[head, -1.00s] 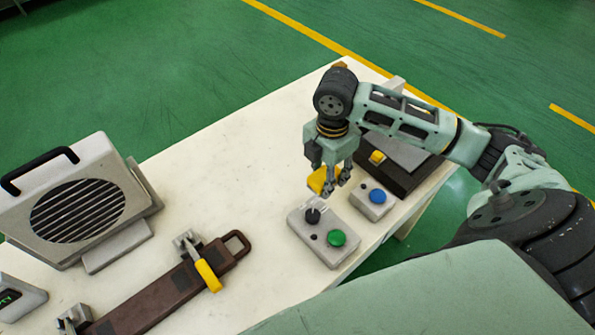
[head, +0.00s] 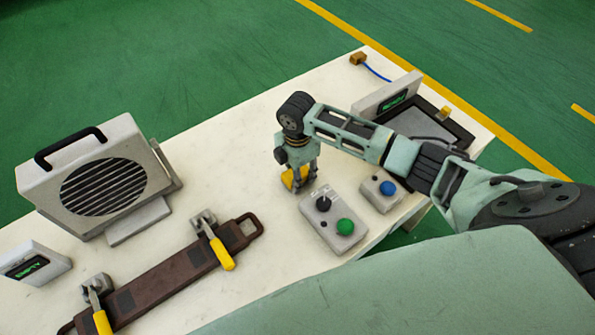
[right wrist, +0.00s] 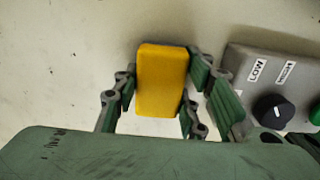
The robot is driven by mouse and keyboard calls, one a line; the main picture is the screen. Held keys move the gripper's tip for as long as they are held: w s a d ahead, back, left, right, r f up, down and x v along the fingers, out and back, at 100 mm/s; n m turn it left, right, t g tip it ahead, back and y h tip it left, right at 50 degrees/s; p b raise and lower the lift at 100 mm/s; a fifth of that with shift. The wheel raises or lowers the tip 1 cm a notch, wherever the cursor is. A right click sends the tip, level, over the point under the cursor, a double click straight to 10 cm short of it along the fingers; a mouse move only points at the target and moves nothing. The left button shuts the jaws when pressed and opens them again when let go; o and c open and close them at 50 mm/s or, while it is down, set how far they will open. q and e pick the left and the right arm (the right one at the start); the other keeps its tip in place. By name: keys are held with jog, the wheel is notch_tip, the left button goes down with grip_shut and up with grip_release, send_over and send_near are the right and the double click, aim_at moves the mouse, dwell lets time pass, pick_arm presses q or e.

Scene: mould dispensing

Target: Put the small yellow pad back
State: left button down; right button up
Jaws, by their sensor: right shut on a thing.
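The small yellow pad (head: 289,181) is between the fingers of my right gripper (head: 303,186), low over the white table, left of the grey control box. In the right wrist view the pad (right wrist: 162,80) is a yellow block with a gripper finger along each side. My right gripper (right wrist: 160,90) is shut on it. I cannot tell whether the pad touches the tabletop. My left gripper is not in view.
A control box (head: 328,225) with a black knob and green button stands close right. A blue-button box (head: 380,193), a dark tray (head: 459,133) and a grey display (head: 375,100) lie farther right. A brown strap-like bar (head: 165,285) with yellow-handled clamps and a vented heater (head: 125,150) stand left.

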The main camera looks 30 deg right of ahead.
jog(key=shift+f, duration=0.25)
jog(key=shift+f, duration=0.15)
jog(key=o, duration=1)
jog(key=shift+r, duration=0.25)
notch_tip(320, 180, up, 12)
jog(key=b, duration=0.1)
jog(key=shift+b, duration=0.35)
jog(key=shift+f, duration=0.15)
